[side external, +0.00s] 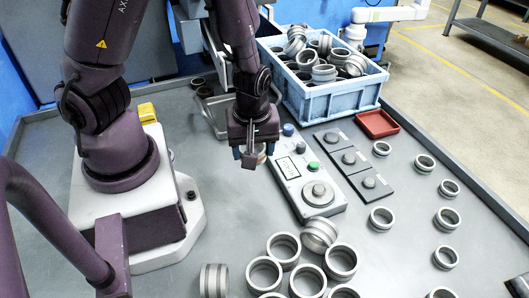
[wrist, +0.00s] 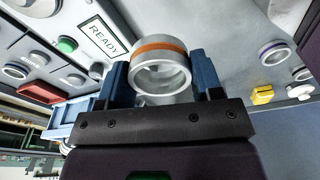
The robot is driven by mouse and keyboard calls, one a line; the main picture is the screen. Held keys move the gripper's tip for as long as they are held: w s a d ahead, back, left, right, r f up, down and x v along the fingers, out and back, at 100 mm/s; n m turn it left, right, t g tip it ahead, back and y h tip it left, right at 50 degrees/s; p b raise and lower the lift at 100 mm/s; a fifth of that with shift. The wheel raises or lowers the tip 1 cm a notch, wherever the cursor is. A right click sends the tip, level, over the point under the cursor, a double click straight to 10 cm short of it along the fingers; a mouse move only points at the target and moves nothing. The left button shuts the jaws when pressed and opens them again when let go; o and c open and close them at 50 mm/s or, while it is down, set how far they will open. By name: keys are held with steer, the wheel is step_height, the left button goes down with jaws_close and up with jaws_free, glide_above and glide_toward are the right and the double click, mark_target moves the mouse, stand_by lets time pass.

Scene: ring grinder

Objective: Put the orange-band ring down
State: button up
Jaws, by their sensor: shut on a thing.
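My gripper (side external: 253,150) hangs above the grey table, just left of the grey control box. Its blue fingers are shut on the orange-band ring. In the wrist view the ring (wrist: 160,80) is a silver metal ring with an orange stripe, sitting between the two blue fingertips (wrist: 158,72). In the side view only a small part of the ring (side external: 262,157) shows; the fingers hide the rest. The ring appears to be held clear of the table.
The control box (side external: 291,175) has a display reading READY (wrist: 104,40) and a green button (side external: 313,167). Beside it are dark plates (side external: 350,160) and a red tray (side external: 377,124). A blue crate (side external: 335,104) of rings stands behind. Loose rings (side external: 264,273) cover the front and right.

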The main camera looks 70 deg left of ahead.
steer(key=w+r+m+t+h, duration=0.1)
steer(key=w+r+m, duration=0.8)
steer(key=m, duration=0.6)
steer(key=w+d, duration=0.1)
steer(key=w, duration=0.1)
steer(key=shift+w+m, duration=0.3)
steer(key=shift+w, duration=0.05)
